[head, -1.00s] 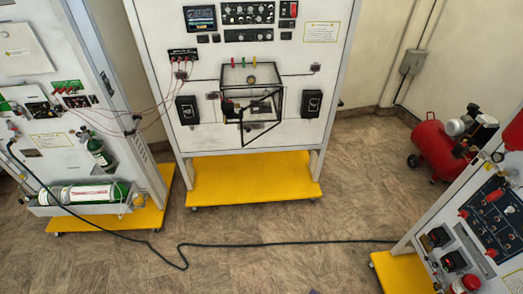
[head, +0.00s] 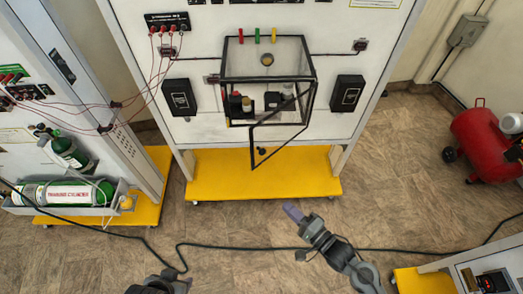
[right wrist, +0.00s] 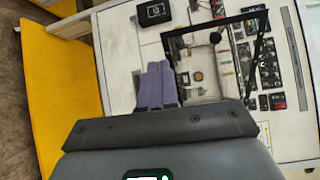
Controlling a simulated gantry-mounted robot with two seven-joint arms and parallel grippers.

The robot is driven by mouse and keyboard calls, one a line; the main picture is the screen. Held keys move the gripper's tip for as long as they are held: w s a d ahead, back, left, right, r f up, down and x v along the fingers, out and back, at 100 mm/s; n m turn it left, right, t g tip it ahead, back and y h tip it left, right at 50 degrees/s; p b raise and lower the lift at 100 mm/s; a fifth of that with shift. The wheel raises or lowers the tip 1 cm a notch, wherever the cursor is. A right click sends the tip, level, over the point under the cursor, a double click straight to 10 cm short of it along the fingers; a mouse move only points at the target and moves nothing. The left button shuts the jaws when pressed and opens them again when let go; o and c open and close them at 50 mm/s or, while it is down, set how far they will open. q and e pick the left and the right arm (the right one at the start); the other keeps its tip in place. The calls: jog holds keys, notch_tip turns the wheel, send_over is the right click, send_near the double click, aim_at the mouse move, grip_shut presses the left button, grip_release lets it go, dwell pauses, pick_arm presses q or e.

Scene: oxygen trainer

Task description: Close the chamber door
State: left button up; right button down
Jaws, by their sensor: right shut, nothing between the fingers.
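The chamber (head: 267,58) is a clear box with a black frame, mounted on the white panel. Its black-framed clear door (head: 276,136) stands open, swung out from the front and slanting below the box. My right gripper (head: 291,210) is below and slightly right of the door, apart from it, with its purple fingers shut and empty. In the right wrist view the purple fingers (right wrist: 158,86) point toward the panel, with the chamber's black frame (right wrist: 214,20) beyond them. Part of my left arm shows at the bottom edge of the head view; its fingers are not visible.
Black boxes (head: 179,97) (head: 347,94) flank the chamber. Red leads (head: 158,62) hang at left. A yellow base (head: 262,185) sits below the panel. A dark hose (head: 220,246) crosses the floor. A red compressor (head: 487,140) stands at right.

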jog(key=w+b, duration=0.1)
jog(key=w, duration=0.3)
jog(key=p, duration=0.2)
send_near(256, 164)
jog(key=shift+n, duration=0.4)
jog(key=x, duration=0.5)
jog(key=shift+w+a, duration=0.1)
jog(key=shift+a, duration=0.1)
jog(key=shift+w+a, duration=0.45)
jog(key=shift+w, duration=0.1)
pick_arm(q)
jog(key=shift+s, duration=0.1)
pick_arm(e)
jog(key=shift+t, duration=0.3)
